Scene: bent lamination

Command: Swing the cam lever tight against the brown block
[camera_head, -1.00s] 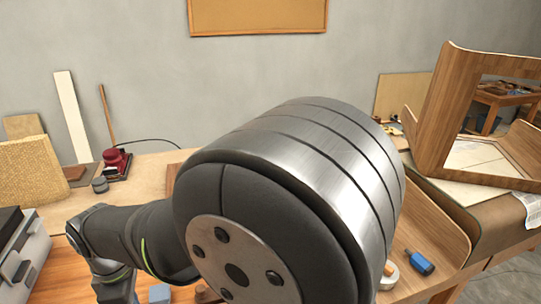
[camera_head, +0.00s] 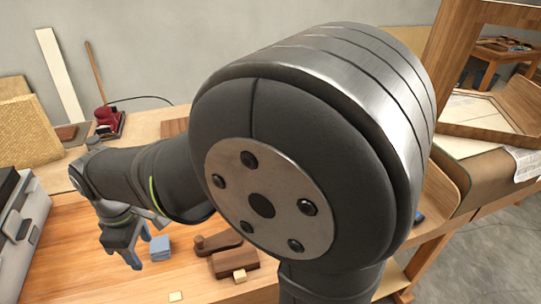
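In the head view a dark brown wooden lever with a rounded end (camera_head: 215,242), which looks like the cam lever, lies on the orange-brown bench top. A brown block (camera_head: 236,263) is just in front and to the right of it. Any gap between them is too small to judge. My gripper (camera_head: 134,262) hangs at the end of my arm, left of the lever and apart from it. It points down near the bench, just left of a blue block (camera_head: 160,248). Its fingers are small and dark, so their opening cannot be told.
A small pale wood piece (camera_head: 240,276) is by the brown block, and another (camera_head: 176,296) lies at the front edge of view. Grey cases (camera_head: 22,215) stand at the left. A red tool (camera_head: 108,122) sits behind. My large arm joint hides the bench's right side.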

